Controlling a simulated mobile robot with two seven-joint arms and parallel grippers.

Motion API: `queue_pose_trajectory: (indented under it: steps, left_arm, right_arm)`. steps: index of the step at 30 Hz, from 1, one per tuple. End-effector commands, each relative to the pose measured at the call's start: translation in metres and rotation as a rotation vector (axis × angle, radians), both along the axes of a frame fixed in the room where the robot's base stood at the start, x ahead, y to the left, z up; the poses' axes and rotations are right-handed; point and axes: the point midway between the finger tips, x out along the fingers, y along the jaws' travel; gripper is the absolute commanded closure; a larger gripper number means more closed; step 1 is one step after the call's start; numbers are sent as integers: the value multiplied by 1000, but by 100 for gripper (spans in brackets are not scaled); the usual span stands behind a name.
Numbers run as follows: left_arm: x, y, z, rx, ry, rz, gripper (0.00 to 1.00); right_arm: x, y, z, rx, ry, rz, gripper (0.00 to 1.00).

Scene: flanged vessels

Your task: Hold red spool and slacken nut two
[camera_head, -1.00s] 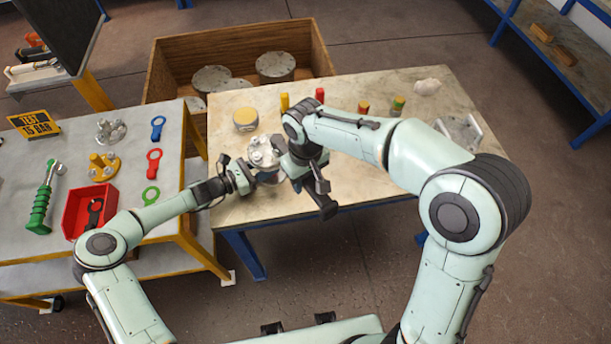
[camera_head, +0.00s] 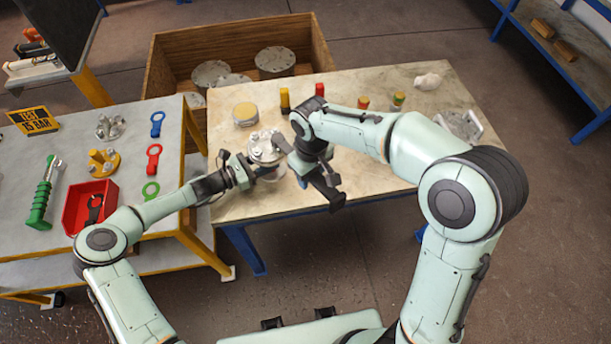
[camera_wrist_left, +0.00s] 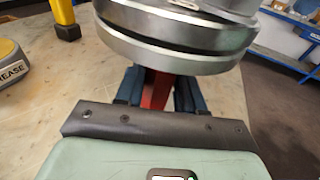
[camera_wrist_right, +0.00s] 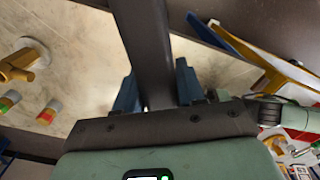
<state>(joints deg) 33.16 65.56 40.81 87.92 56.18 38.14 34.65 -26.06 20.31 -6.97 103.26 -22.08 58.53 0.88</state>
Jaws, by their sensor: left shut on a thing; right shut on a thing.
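The red spool (camera_wrist_left: 157,90) stands beneath thick grey flange discs (camera_wrist_left: 175,57) in the left wrist view. My left gripper (camera_head: 254,173) is shut on its red body from the left, just under the flanges. In the head view the grey flange top (camera_head: 263,150) carries several pale nuts; I cannot tell which is nut two. My right gripper (camera_head: 312,172), just right of the vessel, is shut on a dark bar-like tool (camera_wrist_right: 145,45), whose shaft runs up between the blue fingertips in the right wrist view. The tool's working end and its contact with any nut are hidden.
A yellow-topped grease tin (camera_head: 245,114) stands behind the vessel. Several coloured pegs and a white lump (camera_head: 427,81) line the table's back. The left bench holds a red bin (camera_head: 88,207), a green-handled tool (camera_head: 42,200) and coloured ring tags. A wooden crate (camera_head: 165,85) stands behind.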

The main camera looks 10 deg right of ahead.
Motion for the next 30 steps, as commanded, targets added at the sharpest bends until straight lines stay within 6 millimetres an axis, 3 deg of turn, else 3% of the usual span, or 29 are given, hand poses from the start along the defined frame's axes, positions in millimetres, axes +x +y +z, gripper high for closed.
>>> queue_pose_trajectory:
  steps: [11,16,30]
  left_arm:
    - [0,0,0,0,1,0,86]
    - [0,0,0,0,1,0,86]
    - [0,0,0,0,1,0,86]
  right_arm:
    - [31,-36,1,0,-3,364,98]
    - [30,-35,7,0,-5,366,98]
    - [30,-34,51,0,-3,363,98]
